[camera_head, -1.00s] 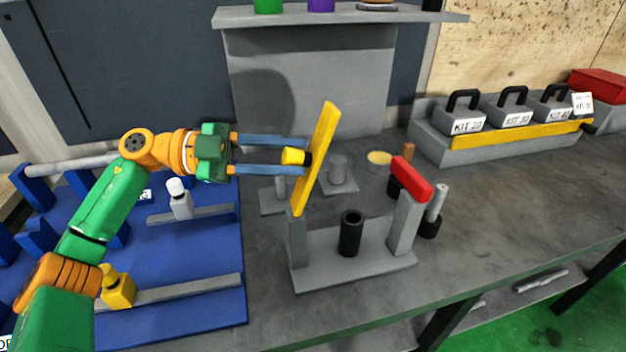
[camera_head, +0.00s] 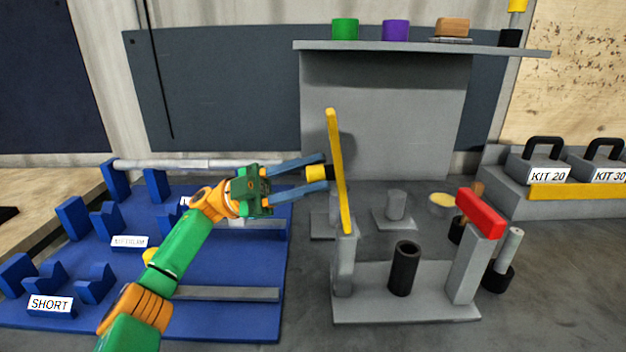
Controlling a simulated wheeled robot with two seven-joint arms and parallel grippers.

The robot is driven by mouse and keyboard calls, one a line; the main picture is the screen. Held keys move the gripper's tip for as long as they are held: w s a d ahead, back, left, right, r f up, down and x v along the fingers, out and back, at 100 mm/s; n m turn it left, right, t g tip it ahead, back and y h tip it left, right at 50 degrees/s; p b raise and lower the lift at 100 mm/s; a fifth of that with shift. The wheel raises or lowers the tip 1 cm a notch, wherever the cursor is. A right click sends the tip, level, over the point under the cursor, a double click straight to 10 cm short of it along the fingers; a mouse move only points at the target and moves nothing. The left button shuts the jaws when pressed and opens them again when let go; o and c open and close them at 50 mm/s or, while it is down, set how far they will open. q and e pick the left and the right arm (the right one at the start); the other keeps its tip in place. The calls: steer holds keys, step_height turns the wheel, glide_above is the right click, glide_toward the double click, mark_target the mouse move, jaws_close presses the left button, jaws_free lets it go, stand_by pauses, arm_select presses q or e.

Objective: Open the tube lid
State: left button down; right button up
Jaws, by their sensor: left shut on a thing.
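The yellow lid bar (camera_head: 337,165) stands almost upright, its lower end on the left post (camera_head: 344,265) of a grey stand (camera_head: 380,310). A knob (camera_head: 317,173), yellow with a black part, sticks out from the lid's left side. My left gripper (camera_head: 322,172) has its blue fingers around this knob and is shut on it. A black tube (camera_head: 403,268) stands upright on the stand's base with its top uncovered. A red block (camera_head: 481,212) sits on top of the right post (camera_head: 472,265). My right gripper is not in view.
A blue rack (camera_head: 225,265) with a grey bar (camera_head: 210,294) lies left of the stand. A grey shelf (camera_head: 420,47) rises behind. A yellow-topped disc (camera_head: 442,199) and a dark holder with a grey rod (camera_head: 508,248) are near the right post. Kit boxes (camera_head: 541,160) stand at right.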

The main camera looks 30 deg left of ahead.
mark_target(309, 167)
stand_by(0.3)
arm_select(q)
steer(key=c, duration=0.5)
jaws_free()
steer(key=shift+c, duration=0.2)
step_height(309, 167, up, 3)
steer(key=shift+r, duration=0.2)
steer(key=s+d+r+b, duration=0.4)
steer(key=s+d+r, duration=0.3)
steer(key=s, duration=0.5)
step_height(309, 167, up, 3)
steer(key=shift+d+f, duration=0.15)
steer(key=shift+f, duration=0.05)
